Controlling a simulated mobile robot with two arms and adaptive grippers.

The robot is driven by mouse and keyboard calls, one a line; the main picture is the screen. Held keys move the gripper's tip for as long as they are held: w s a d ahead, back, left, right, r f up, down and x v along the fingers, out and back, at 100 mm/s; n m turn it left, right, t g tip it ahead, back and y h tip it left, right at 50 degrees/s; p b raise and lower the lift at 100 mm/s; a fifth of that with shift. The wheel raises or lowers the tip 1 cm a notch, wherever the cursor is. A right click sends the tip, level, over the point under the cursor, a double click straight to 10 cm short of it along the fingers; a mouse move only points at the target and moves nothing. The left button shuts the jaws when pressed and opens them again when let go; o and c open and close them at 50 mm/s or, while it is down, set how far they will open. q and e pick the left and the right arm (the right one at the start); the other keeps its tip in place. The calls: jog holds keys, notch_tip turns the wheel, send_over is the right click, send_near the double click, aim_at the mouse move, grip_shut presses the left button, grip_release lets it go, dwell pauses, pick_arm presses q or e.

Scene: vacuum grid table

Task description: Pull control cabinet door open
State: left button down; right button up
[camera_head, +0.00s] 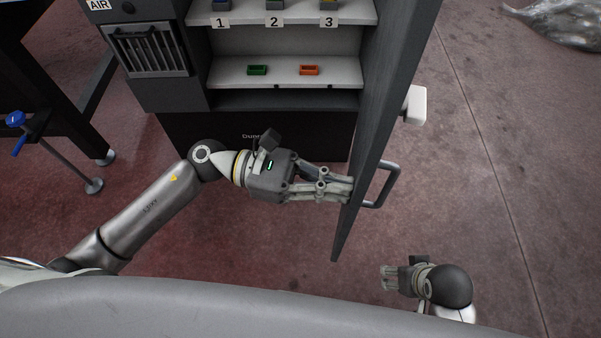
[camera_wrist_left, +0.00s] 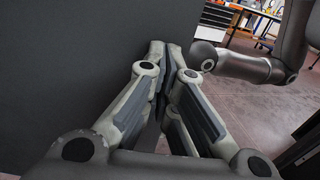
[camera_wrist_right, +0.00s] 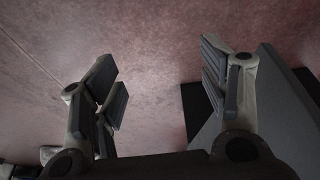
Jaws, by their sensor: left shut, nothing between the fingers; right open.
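The control cabinet door (camera_head: 391,90) is dark grey and stands swung open, seen nearly edge-on in the head view. Its handle (camera_head: 385,186) is a grey bar on the door's right face. My left gripper (camera_head: 350,188) is shut and empty, its fingertips at the door's inner face, on the side away from the handle. In the left wrist view the dark door panel (camera_wrist_left: 70,70) fills the left side, beside the shut fingers (camera_wrist_left: 172,50). I cannot tell whether they touch it. My right gripper (camera_head: 386,278) is open and empty, low and right of the door.
The open cabinet holds shelves with a green bin (camera_head: 257,70), an orange bin (camera_head: 309,70) and numbered slots. A white box (camera_head: 415,105) sits on the door's outer face. A dark table (camera_head: 45,75) stands left.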

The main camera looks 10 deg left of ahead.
pick_arm(q)
jog(key=d+n+t+p, duration=0.1)
jog(key=d+t+p, duration=0.1)
jog(key=d, duration=1.8)
jog(key=shift+w+n+t+p, duration=0.3)
jog(key=shift+w+p, duration=0.05)
jog(key=shift+p, duration=0.45)
pick_arm(e)
notch_tip(320, 180, down, 14)
jog(key=s, duration=0.2)
jog(key=shift+s+r+g, duration=0.15)
jog(key=shift+s+g, duration=0.05)
jog(key=shift+g, duration=0.2)
pick_arm(q)
jog(key=shift+a, duration=0.1)
